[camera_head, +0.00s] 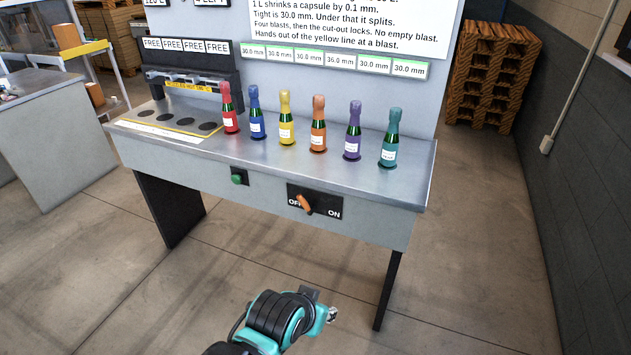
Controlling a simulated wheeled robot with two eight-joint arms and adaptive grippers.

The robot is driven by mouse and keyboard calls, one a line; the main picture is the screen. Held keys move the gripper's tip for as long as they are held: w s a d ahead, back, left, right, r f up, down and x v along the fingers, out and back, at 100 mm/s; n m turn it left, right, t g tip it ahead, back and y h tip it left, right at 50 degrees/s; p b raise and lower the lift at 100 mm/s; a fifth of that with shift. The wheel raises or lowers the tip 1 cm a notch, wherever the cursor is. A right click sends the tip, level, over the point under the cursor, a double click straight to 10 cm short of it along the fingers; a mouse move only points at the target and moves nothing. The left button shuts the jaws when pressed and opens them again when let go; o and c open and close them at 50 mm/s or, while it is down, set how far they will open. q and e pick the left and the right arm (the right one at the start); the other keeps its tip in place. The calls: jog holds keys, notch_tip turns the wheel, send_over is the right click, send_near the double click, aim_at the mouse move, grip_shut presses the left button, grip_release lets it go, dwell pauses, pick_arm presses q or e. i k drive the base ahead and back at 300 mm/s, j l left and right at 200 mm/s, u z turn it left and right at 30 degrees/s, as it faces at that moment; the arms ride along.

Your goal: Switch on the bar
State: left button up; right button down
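A black switch plate (315,202) marked OFF and ON is on the front face of the steel bench (345,170). Its orange knob (305,205) tilts up and left, its upper end over the OFF lettering. A dark unit (190,72) with several FREE labels stands at the bench's back left; I cannot tell for sure that it is the bar. My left arm, black and teal, comes in at the bottom, and its end, my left gripper (327,314), is below and apart from the switch. Its fingers are not clear. My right gripper is not in view.
A green button (237,179) is left of the switch. Several foil-topped bottles, including a red one (229,108) and a teal one (390,138), stand on the bench. A sign board (350,25) rises behind. Floor before the bench is clear.

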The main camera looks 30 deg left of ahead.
aim_at(302, 201)
jog(key=i+j+z, duration=0.1)
jog(key=j, duration=0.3)
jog(key=i+j+z, duration=0.15)
jog(key=j, duration=0.25)
jog(key=i+j+z, duration=0.1)
jog(key=j, duration=0.3)
